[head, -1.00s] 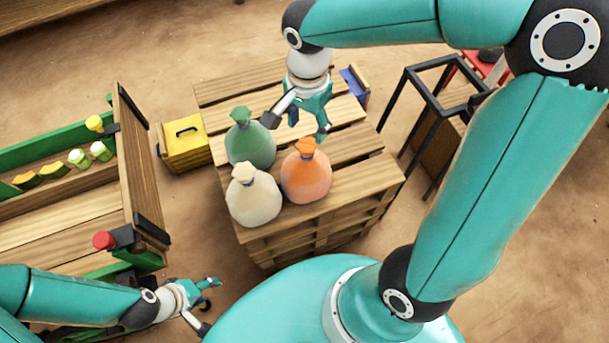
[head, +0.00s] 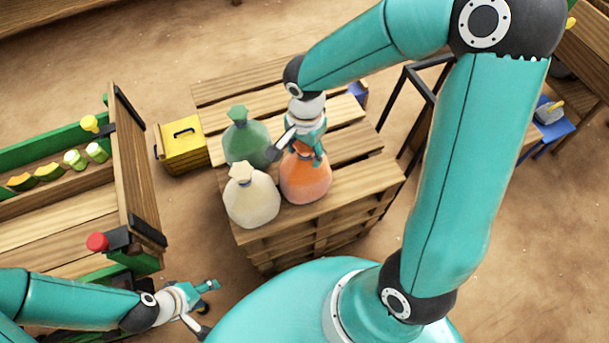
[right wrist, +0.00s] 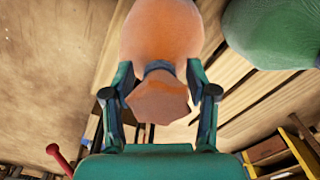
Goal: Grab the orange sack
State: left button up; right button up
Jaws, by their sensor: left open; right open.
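The orange sack (head: 305,180) stands upright on the wooden pallet stack (head: 350,185), to the right of a cream sack and a green sack. My right gripper (head: 298,155) is at the top of the orange sack and partly covers its tied neck. In the right wrist view the orange sack (right wrist: 160,35) has its dark neck band and gathered top between the two open fingers (right wrist: 160,92). I cannot tell whether either finger touches it. My left gripper (head: 208,306) is open and empty at the lower left, away from the sacks.
The green sack (head: 246,140) and cream sack (head: 251,197) stand close beside the orange sack; the green one also shows in the right wrist view (right wrist: 275,30). A yellow box (head: 182,146) stands left of the pallets. A black frame (head: 405,110) stands to the right.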

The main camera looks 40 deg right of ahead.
grip_shut()
jog(key=shift+w+r, duration=0.15)
jog(key=shift+w, duration=0.05)
dwell(0.3)
jog(key=shift+r, duration=0.15)
